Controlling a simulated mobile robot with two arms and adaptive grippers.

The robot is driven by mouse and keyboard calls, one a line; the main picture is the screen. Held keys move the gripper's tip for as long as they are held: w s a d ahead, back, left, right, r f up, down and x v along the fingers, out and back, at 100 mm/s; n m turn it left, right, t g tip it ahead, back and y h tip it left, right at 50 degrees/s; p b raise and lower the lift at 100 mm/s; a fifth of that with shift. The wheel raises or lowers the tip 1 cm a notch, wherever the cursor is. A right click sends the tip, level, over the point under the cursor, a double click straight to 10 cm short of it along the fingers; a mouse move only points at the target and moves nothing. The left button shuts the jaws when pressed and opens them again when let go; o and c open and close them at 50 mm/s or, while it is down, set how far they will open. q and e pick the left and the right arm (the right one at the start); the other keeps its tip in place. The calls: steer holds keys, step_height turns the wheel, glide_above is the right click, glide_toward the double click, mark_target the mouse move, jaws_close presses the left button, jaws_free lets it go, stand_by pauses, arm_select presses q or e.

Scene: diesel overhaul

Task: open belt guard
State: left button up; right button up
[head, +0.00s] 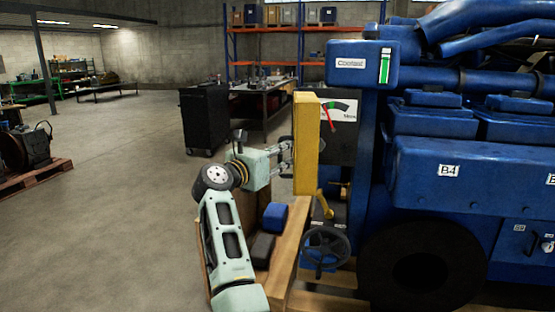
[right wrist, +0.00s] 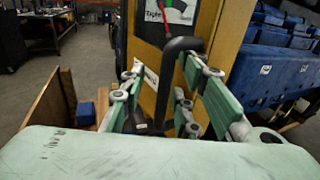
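The yellow belt guard (head: 306,140) stands upright at the left end of the blue engine in the head view, seen as a narrow slab. In the right wrist view its yellow side (right wrist: 228,35) fills the upper middle, and a black bar handle (right wrist: 165,88) stands in front of it. My right gripper (head: 287,157) is at the left side of the guard. In the right wrist view its fingers (right wrist: 162,75) are apart on either side of the handle, with a gap at the left finger. Contact at the right finger is unclear. My left gripper is out of view.
A gauge with a red needle (head: 339,108) sits just right of the guard. Below are a handwheel (head: 326,248), a wooden beam (head: 286,245) and a blue block (head: 274,217). A black cabinet (head: 205,118) stands behind.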

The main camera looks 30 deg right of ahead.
step_height(320, 180, up, 8)
steer(key=shift+r, duration=0.2)
steer(key=shift+c, duration=0.2)
